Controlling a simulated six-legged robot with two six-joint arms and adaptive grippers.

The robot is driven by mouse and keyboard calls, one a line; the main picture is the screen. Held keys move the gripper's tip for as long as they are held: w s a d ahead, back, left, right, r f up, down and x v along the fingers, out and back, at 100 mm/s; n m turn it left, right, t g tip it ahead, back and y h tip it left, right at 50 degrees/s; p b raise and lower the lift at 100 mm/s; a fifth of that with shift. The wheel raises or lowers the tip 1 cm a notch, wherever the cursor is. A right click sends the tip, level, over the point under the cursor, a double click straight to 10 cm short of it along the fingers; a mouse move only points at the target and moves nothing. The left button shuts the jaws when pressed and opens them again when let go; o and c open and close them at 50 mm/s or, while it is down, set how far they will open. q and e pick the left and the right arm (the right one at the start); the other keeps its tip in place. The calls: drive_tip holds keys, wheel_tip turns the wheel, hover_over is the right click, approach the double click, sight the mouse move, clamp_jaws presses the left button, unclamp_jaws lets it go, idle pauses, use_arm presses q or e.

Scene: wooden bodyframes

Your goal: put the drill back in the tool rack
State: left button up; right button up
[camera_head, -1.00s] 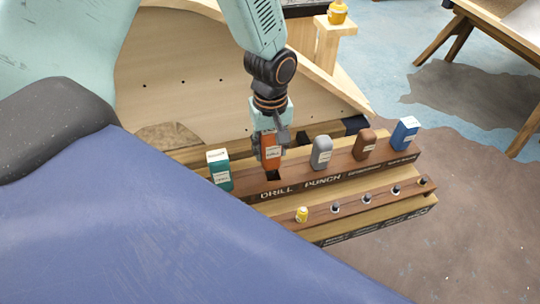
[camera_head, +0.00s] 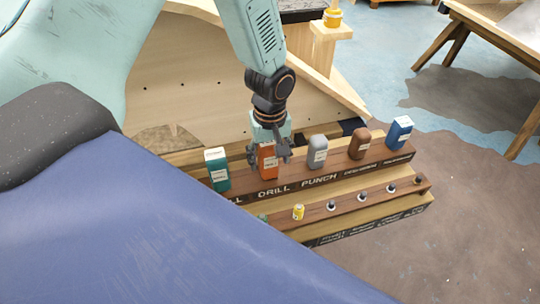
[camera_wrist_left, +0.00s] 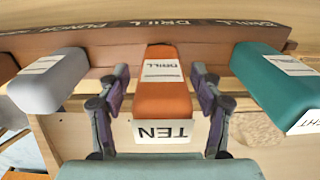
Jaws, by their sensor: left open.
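The orange drill (camera_head: 268,165) stands upright in the tool rack (camera_head: 335,175), above the word DRILL on the front edge. The wrist view shows its orange body (camera_wrist_left: 162,95) with a DRILL label on top and a TEN label on its side. My left gripper (camera_head: 269,153) is open around the drill. In the wrist view its two fingers (camera_wrist_left: 160,80) stand on either side, with gaps between them and the drill. The drill's lower end is hidden in the rack. My right gripper is not in view.
A teal tool (camera_head: 217,170) stands left of the drill. A grey tool (camera_head: 317,152), a brown tool (camera_head: 359,144) and a blue tool (camera_head: 399,133) stand to its right. A lower step holds a yellow bit (camera_head: 298,212) and several dark bits. A yellow item (camera_head: 333,17) sits on a wooden post behind.

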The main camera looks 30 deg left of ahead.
sight(270, 143)
use_arm(q)
drive_tip(key=shift+w+a, duration=0.2)
drive_tip(key=shift+w, duration=0.05)
drive_tip(key=r, duration=0.5)
drive_tip(key=r+p, duration=0.1)
drive_tip(key=r, duration=0.2)
drive_tip(key=shift+s+d+r, duration=0.2)
drive_tip(key=shift+s+d, duration=0.15)
drive_tip(key=shift+w+a+r, duration=0.15)
drive_tip(key=shift+r, duration=0.35)
drive_tip(key=shift+w+a+r, duration=0.15)
drive_tip(key=shift+r, duration=0.3)
drive_tip(key=shift+w+a+r, duration=0.1)
drive_tip(key=shift+r, duration=0.25)
drive_tip(key=shift+r+p, duration=0.2)
drive_tip(key=shift+p, duration=0.1)
drive_tip(key=shift+s+d+r, duration=0.35)
drive_tip(key=shift+w+a+f, duration=0.2)
drive_tip(key=shift+w+a, duration=0.05)
drive_tip(key=shift+w, duration=0.05)
drive_tip(key=shift+s+d+r, duration=0.15)
drive_tip(key=shift+s+d, duration=0.05)
drive_tip(key=shift+s, duration=0.05)
